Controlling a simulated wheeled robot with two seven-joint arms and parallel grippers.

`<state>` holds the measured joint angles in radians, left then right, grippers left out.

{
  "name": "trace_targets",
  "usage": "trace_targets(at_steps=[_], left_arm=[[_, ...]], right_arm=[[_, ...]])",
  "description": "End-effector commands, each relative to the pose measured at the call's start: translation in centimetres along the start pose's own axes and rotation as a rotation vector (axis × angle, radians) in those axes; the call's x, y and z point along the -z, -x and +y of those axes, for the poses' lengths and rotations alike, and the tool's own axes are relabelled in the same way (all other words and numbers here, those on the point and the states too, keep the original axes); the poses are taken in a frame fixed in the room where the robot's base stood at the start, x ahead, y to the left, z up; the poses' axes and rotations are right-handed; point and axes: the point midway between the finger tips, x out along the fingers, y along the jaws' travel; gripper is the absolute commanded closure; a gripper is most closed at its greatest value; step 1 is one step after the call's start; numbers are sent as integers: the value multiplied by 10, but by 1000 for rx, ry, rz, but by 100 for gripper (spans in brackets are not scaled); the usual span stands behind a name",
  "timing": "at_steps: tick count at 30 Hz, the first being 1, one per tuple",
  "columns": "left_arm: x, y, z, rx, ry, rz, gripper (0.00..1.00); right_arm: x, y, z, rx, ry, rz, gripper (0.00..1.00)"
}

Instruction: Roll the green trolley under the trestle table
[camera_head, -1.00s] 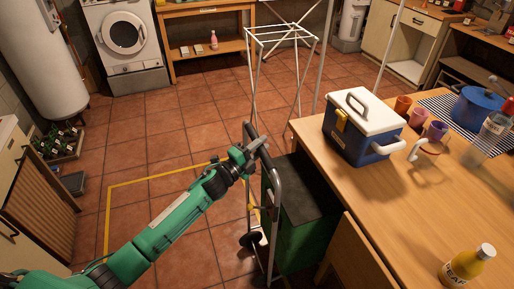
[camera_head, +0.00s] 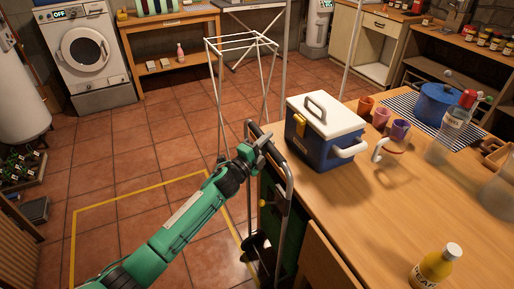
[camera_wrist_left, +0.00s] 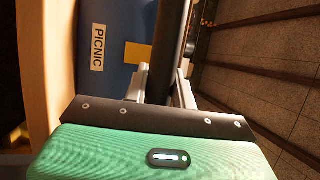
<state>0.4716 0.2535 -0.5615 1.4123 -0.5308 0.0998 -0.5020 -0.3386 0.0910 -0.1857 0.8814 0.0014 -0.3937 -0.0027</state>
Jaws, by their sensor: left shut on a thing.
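The green trolley (camera_head: 293,230) stands on the tiled floor against the left edge of the wooden trestle table (camera_head: 400,205). Its body is largely hidden by the tabletop and by its own frame. The grey frame and dark upper handle rise beside the table edge. My left gripper (camera_head: 257,149) is shut on the handle. In the left wrist view, a dark bar (camera_wrist_left: 172,45) runs between its fingers (camera_wrist_left: 160,88). The trolley's far side and most of its wheels are hidden. My right gripper is not in view.
A blue cooler (camera_head: 320,148) with a white lid stands near the table's left edge, close to the handle. A white drying rack (camera_head: 243,42) stands behind the trolley. A wooden panel (camera_head: 335,262) is at the table's near side. Yellow tape (camera_head: 140,194) outlines open floor at left.

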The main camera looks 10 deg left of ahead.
Motion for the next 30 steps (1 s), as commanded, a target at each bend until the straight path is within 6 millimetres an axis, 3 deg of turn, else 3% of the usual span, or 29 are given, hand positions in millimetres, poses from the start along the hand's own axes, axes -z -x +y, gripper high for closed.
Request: trace_targets(at_steps=[8,21,22,24,30], left_arm=[[6,-14,4,-1,0,1,100],[8,-16,3,1,1,1,100],[8,-16,3,1,1,1,68],[8,-16,3,1,1,1,54],[7,-16,3,0,1,0,52]], right_arm=[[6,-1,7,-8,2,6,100],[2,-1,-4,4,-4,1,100],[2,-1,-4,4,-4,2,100],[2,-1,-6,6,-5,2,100],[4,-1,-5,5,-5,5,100]])
